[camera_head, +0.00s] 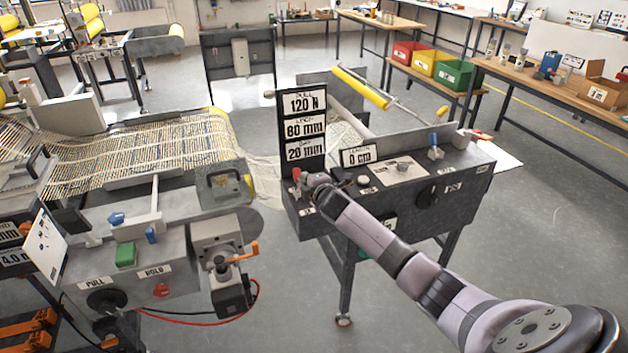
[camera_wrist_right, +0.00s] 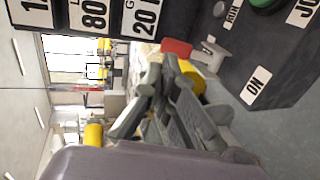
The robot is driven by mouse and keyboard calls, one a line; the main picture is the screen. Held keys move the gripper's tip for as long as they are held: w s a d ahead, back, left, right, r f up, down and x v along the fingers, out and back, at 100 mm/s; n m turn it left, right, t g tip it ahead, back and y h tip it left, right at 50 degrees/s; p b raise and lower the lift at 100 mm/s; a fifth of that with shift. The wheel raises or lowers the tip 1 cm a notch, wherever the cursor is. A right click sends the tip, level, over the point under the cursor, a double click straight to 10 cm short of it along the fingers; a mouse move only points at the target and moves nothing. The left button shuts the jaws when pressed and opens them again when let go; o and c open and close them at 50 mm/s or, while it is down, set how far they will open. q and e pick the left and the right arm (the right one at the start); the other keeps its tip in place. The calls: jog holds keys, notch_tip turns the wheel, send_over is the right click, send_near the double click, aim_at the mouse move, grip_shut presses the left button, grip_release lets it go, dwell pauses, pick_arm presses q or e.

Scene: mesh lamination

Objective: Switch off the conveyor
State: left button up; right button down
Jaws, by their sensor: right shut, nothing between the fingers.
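A dark control box (camera_head: 395,190) on legs stands in the middle of the head view. A red switch handle (camera_head: 296,173) is at the left end of its top; the handle also shows in the right wrist view (camera_wrist_right: 176,47), on a grey bracket beside a label (camera_wrist_right: 257,86) reading ON. My right gripper (camera_head: 304,181) is at this left end, its fingers shut and empty. In the wrist view its fingertips (camera_wrist_right: 158,78) are close to the red handle; I cannot tell whether they touch. The gripper partly hides the switch in the head view. My left gripper is not in view.
A dark sign (camera_head: 304,135) with number plates rises behind the switch. A blue lever (camera_head: 435,148) and a dark knob (camera_head: 427,195) are farther right on the box. A machine with mesh (camera_head: 120,150) stands left. Grey floor is clear at right.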

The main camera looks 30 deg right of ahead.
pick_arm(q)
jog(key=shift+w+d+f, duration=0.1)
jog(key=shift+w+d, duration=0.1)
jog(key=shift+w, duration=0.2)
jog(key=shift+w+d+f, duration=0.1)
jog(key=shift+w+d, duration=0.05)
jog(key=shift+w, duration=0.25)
pick_arm(e)
jog(key=r+v, duration=0.1)
jog(key=v, duration=0.5)
jog(key=shift+r, duration=0.25)
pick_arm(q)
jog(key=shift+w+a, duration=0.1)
pick_arm(e)
jog(key=shift+w+f, duration=0.1)
